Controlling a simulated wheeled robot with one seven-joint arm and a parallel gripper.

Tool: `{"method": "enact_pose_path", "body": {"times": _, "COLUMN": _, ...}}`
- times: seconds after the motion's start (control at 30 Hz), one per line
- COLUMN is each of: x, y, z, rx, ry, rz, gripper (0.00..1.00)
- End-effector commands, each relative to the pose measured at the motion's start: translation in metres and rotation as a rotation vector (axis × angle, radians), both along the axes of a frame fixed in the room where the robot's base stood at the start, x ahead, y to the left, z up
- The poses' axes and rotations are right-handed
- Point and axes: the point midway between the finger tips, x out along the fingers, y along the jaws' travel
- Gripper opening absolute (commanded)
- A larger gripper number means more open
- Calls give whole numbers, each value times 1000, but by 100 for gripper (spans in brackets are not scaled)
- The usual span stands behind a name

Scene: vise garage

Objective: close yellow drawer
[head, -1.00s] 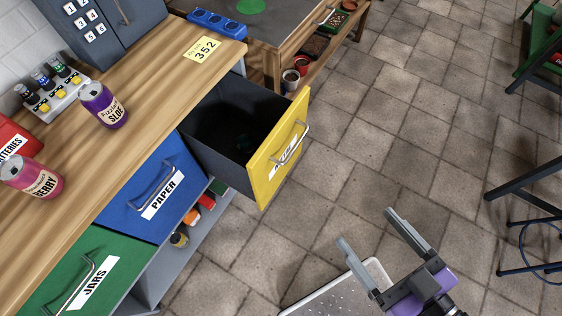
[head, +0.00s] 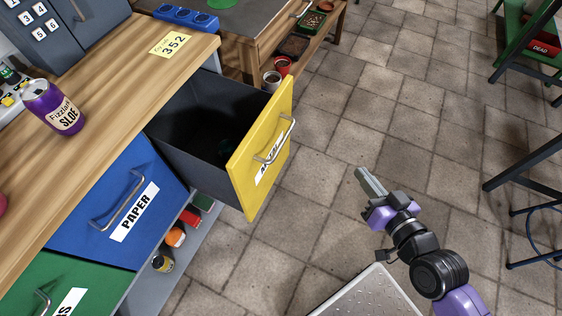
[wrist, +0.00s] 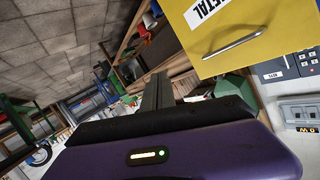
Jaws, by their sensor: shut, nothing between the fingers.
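The yellow drawer (head: 262,152) stands pulled out from under the wooden workbench, its dark inside open to view. Its front has a metal bar handle and a white label, which reads METAL in the wrist view. The yellow front also shows at the top right of the wrist view (wrist: 245,30). My gripper (head: 362,175) is shut and empty. In the head view it is to the right of the drawer front, over the tiled floor, apart from it. In the wrist view the fingers (wrist: 157,90) are together, below and left of the yellow front.
The blue PAPER drawer (head: 117,205) and the green drawer (head: 45,285) look shut. A purple can (head: 52,106) stands on the workbench top (head: 110,80). A shelf unit (head: 285,60) stands beyond the drawer. Dark stool legs (head: 520,165) are at the right. Tiled floor lies clear between.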

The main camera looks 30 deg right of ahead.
Motion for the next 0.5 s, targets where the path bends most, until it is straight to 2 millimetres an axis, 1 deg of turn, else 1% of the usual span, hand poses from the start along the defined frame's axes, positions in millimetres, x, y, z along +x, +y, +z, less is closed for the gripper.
{"method": "enact_pose_path", "body": {"times": 0.03, "x": 14, "y": -16, "z": -35, "rx": 84, "ry": 8, "rz": -31, "gripper": 0}}
{"method": "enact_pose_path", "body": {"times": 0.1, "x": 30, "y": -32, "z": -68, "rx": 223, "ry": 24, "rz": -56, "gripper": 0}}
{"method": "enact_pose_path", "body": {"times": 0.2, "x": 53, "y": -44, "z": -105, "rx": 443, "ry": 28, "rz": -59, "gripper": 0}}
{"method": "enact_pose_path", "body": {"times": 0.23, "x": 61, "y": -44, "z": -113, "rx": 511, "ry": 26, "rz": -50, "gripper": 0}}
{"method": "enact_pose_path", "body": {"times": 0.3, "x": 76, "y": -43, "z": -124, "rx": 667, "ry": 11, "rz": -13, "gripper": 0}}
{"method": "enact_pose_path", "body": {"times": 0.37, "x": 88, "y": -39, "z": -126, "rx": 797, "ry": -11, "rz": 35, "gripper": 0}}
{"method": "enact_pose_path", "body": {"times": 0.4, "x": 95, "y": -35, "z": -124, "rx": 880, "ry": -28, "rz": 77, "gripper": 0}}
{"method": "enact_pose_path", "body": {"times": 0.47, "x": 101, "y": -27, "z": -116, "rx": 993, "ry": -56, "rz": 146, "gripper": 0}}
{"method": "enact_pose_path", "body": {"times": 0.5, "x": 102, "y": -21, "z": -109, "rx": 1058, "ry": -72, "rz": 198, "gripper": 0}}
